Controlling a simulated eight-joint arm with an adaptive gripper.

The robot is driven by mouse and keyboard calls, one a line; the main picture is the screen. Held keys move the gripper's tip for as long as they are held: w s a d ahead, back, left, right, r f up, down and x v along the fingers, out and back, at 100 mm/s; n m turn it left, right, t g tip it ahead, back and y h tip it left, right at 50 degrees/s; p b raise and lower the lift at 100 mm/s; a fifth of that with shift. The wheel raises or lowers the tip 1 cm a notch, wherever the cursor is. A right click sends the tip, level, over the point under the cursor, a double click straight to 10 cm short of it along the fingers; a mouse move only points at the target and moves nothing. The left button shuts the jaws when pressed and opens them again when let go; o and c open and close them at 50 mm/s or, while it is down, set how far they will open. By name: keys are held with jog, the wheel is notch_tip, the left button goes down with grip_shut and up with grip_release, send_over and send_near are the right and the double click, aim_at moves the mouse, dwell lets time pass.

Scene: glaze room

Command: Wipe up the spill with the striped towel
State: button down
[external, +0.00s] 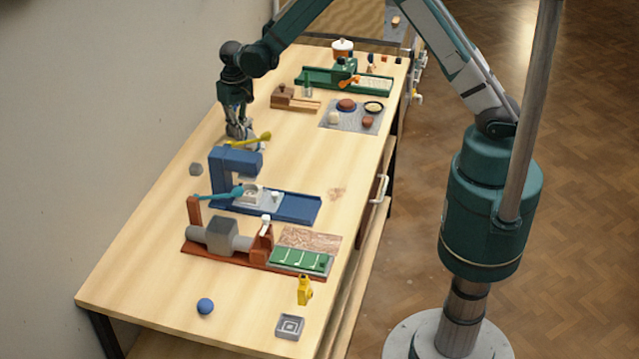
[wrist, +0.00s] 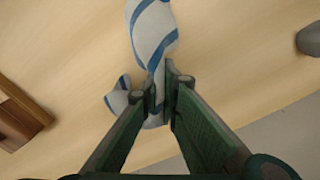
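The striped towel (wrist: 150,32), white with blue stripes, is bunched between the fingers of my gripper (wrist: 165,85) in the wrist view. The fingers are close together and pinch it, with cloth showing on both sides. In the external view my gripper (external: 238,118) points down at the far left of the table, and the towel (external: 236,131) shows just under it, at or close to the tabletop. A faint reddish-brown patch (external: 337,193), which looks like the spill, lies on bare wood near the table's right edge.
A blue press-like fixture (external: 232,160) with a yellow-handled tool (external: 252,140) stands just in front of the towel. A red-brown fixture (external: 225,250) is nearer. A green fixture (external: 318,78) and a grey mat (external: 340,126) with food-like pieces are behind right. A grey stone (external: 196,169) lies left.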

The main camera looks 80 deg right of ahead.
aim_at(278, 140)
jog(key=shift+w+f+b, duration=0.1)
jog(key=shift+w+b, duration=0.45)
jog(key=shift+w, duration=2.85)
jog(key=shift+s+d+b, duration=0.1)
jog(key=shift+d+b, duration=0.35)
jog(key=shift+d, duration=1.15)
jog(key=shift+s+f+b, duration=0.15)
jog(key=shift+s+b, duration=0.05)
jog(key=shift+s, duration=0.9)
jog(key=shift+s+f+b, duration=0.1)
jog(key=shift+s+b, duration=0.1)
jog(key=shift+s, duration=0.9)
jog(key=shift+s+r, duration=0.1)
jog(key=shift+s, duration=1)
jog(key=shift+s+d+b, duration=0.1)
jog(key=shift+s+b, duration=0.35)
jog(key=shift+s, duration=2.65)
jog(key=shift+s+r+b, duration=0.1)
jog(key=shift+s+b, duration=0.2)
jog(key=shift+s, duration=1.9)
jog(key=shift+s+b, duration=0.35)
jog(key=shift+s, duration=0.35)
jog(key=shift+s+f, duration=0.2)
jog(key=shift+s, duration=0.25)
jog(key=shift+s+r, duration=0.2)
jog(key=shift+s, duration=0.1)
notch_tip(278, 140, up, 11)
jog(key=p, duration=0.3)
jog(key=shift+r, duration=0.2)
